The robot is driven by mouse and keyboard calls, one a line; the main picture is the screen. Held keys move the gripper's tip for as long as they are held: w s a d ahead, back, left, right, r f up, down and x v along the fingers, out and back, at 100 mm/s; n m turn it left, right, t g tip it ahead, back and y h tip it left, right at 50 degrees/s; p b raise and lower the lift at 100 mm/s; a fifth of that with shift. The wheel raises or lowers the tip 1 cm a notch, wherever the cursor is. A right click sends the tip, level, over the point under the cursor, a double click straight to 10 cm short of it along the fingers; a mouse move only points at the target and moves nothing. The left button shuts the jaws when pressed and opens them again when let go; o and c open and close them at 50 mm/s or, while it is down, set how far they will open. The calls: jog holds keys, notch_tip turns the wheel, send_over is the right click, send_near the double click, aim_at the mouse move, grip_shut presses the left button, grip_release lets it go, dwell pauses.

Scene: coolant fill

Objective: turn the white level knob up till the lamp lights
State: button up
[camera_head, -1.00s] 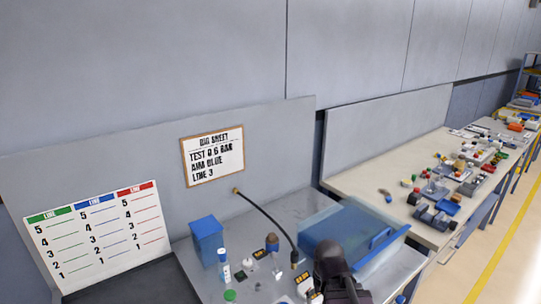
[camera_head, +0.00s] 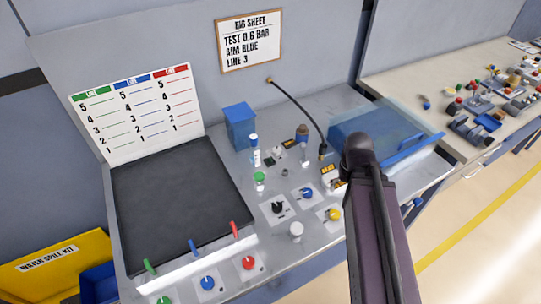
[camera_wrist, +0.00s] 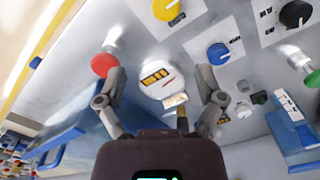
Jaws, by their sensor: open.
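The white knob (camera_head: 296,230) stands upright near the front of the grey bench top in the head view, below the black knob (camera_head: 278,207). It is outside the wrist view. A brown dome (camera_head: 302,131) at the back may be the lamp; it looks dark. My gripper (camera_wrist: 160,82) is open in the wrist view, over a white gauge-like part (camera_wrist: 155,77) with a yellow label. I cannot tell whether it touches that part. My dark arm hides the gripper in the head view.
A yellow knob (camera_head: 333,214) and a blue knob (camera_head: 307,192) stand near the white knob. A red cap (camera_wrist: 104,65) is beside the left finger.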

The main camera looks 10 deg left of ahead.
jog(key=w+a+n+t, duration=0.2)
jog(key=w+a+n, duration=0.1)
jog(key=w+a, duration=0.55)
jog(key=n+t+y, duration=0.2)
jog(key=n, duration=0.1)
send_near(277, 150)
notch_tip(277, 150, up, 4)
jog(key=d, duration=0.1)
jog(key=shift+s+d, duration=0.1)
jog(key=shift+s, duration=0.45)
jog(key=shift+f, duration=0.2)
jog(key=b+x, duration=1.2)
jog(key=x, duration=0.1)
jog(key=shift+a+f, duration=0.25)
jog(key=c, duration=1.1)
